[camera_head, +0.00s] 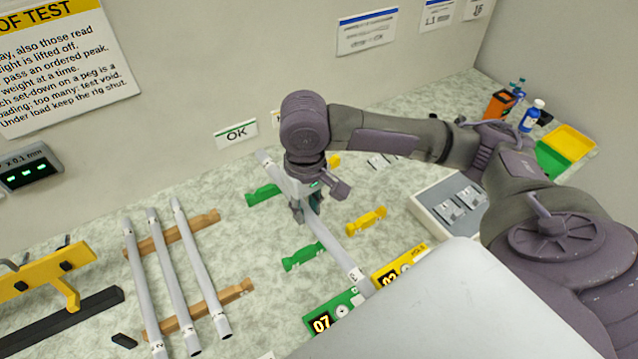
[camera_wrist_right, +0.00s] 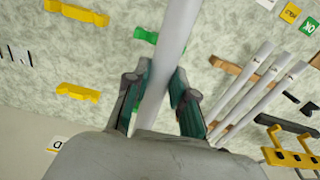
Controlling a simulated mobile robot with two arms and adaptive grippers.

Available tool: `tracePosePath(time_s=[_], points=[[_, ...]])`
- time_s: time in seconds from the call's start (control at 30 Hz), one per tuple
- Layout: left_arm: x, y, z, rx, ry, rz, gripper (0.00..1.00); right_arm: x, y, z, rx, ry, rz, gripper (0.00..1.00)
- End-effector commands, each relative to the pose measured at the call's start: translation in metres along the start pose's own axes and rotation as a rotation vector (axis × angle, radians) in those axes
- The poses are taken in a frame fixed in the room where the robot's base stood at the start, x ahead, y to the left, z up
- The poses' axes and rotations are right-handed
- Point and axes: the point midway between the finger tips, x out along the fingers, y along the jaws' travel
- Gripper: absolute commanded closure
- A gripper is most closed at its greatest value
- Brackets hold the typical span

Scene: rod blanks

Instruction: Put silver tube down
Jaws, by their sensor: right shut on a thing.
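My right gripper (camera_head: 305,208) is shut on a long silver tube (camera_head: 335,249), gripping it around its middle. The tube slants from the back wall side toward the front, and a mark like a 3 shows near its front end. In the right wrist view the tube (camera_wrist_right: 174,40) runs between the two fingers (camera_wrist_right: 158,98). In the head view it passes between green notched supports (camera_head: 303,257) and yellow notched supports (camera_head: 367,220). I cannot tell its height above the bench. One green support (camera_wrist_right: 146,35) shows beside the tube in the wrist view. My left gripper is out of view.
Three similar tubes (camera_head: 164,270) lie across two wooden racks (camera_head: 215,301) at left. A yellow fixture (camera_head: 45,275) stands further left. A grey tray (camera_head: 430,207) sits right.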

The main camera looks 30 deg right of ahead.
Motion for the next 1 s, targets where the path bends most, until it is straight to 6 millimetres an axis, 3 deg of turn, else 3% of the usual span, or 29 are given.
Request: tracePosePath(time_s=[0.3, 0.53, 1.0], points=[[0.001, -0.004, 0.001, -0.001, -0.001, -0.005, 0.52, 0.035, 0.047, -0.006, 0.04, -0.014, 0.009, 1.0], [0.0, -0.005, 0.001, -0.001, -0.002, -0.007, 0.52, 0.046, 0.061, -0.013, 0.051, -0.011, 0.016, 1.0], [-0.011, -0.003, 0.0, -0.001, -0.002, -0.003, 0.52, 0.104, 0.039, -0.105, 0.051, -0.011, 0.016, 1.0]])
